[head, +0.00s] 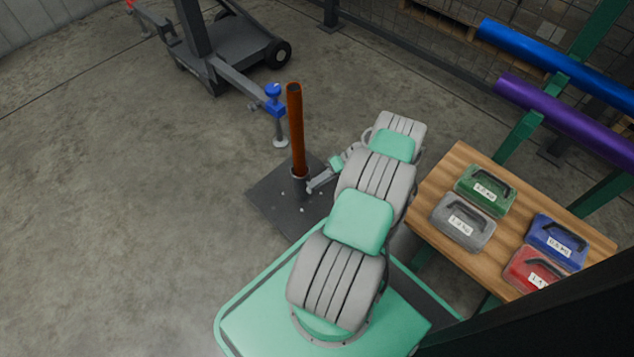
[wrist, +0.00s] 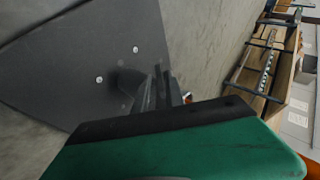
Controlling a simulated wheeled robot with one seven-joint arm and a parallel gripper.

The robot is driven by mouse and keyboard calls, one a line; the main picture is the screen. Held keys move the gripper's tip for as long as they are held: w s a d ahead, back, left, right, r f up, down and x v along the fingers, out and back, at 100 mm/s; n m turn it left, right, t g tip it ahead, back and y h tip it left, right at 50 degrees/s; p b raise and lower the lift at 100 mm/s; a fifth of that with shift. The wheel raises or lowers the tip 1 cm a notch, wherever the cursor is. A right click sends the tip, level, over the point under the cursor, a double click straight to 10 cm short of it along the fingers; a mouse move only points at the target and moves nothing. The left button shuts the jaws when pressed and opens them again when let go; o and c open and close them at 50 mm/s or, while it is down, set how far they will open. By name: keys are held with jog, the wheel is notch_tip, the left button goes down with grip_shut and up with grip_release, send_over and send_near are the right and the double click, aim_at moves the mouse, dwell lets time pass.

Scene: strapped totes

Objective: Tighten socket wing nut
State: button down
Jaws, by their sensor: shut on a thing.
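A rust-brown post (head: 296,130) stands upright in a short grey socket (head: 300,186) on a dark bolted base plate (head: 272,198). The plate also shows in the wrist view (wrist: 100,50), with bolt heads on it. My gripper (head: 312,186) reaches to the right side of the socket, low down by the plate. In the wrist view its narrow dark fingers (wrist: 156,90) are close together, shut on the socket's wing nut. The nut itself is hidden by the fingers and too small to make out.
A dark wheeled stand (head: 235,65) with a blue clamp (head: 273,98) is behind the post. A wooden bench (head: 440,185) with green, grey, blue and red weight cases stands at right. Blue and purple rolls (head: 560,120) lie beyond. The floor at left is clear.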

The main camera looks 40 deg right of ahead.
jog(key=shift+y, duration=0.4)
dwell(0.4)
jog(key=c, duration=1.6)
grip_release()
jog(key=shift+o, duration=0.2)
